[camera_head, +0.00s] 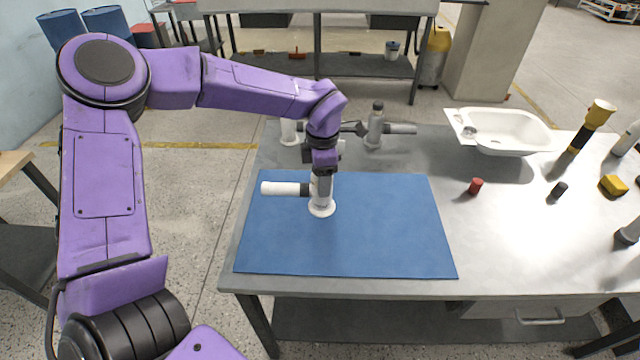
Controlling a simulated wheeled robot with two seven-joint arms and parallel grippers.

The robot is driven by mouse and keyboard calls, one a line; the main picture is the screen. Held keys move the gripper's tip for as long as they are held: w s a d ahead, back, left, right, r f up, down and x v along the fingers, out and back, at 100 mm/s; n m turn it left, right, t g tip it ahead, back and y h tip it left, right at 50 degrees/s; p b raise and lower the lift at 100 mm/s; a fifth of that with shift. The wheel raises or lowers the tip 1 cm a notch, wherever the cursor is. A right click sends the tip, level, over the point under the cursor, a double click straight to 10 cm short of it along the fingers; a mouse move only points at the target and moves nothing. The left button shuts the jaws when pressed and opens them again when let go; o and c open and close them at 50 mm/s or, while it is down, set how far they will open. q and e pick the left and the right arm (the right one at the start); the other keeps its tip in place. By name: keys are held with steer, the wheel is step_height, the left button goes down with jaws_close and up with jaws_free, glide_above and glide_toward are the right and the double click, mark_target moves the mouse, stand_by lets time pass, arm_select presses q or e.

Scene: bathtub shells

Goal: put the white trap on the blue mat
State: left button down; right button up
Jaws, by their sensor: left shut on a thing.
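The white trap (284,188) has a pipe pointing left, a dark collar and a round white flange at its foot. The blue mat lies flat at the left end of the grey table. My right gripper is not in view.
Behind the mat stand a grey trap (375,128) and a white part (289,132), partly hidden by my arm. A white basin (508,131), a red cap (475,186), a black cap (558,190) and a yellow block (613,185) are to the right. The mat's right side is clear.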

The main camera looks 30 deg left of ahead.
arm_select(q)
steer(key=f, duration=0.1)
steer(key=a+f+p, duration=0.1)
steer(key=f, duration=0.1)
steer(key=w+f, duration=0.1)
steer(key=f, duration=0.1)
steer(key=shift+a+f+p, duration=0.15)
steer(key=shift+a+p, duration=0.15)
steer(key=shift+a, duration=0.05)
steer(key=shift+f, duration=0.1)
steer(key=shift+d+f, duration=0.1)
steer(key=shift+c, duration=1.9)
jaws_free()
steer(key=shift+r, duration=0.2)
step_height(320, 180, up, 12)
steer(key=shift+b, duration=1.1)
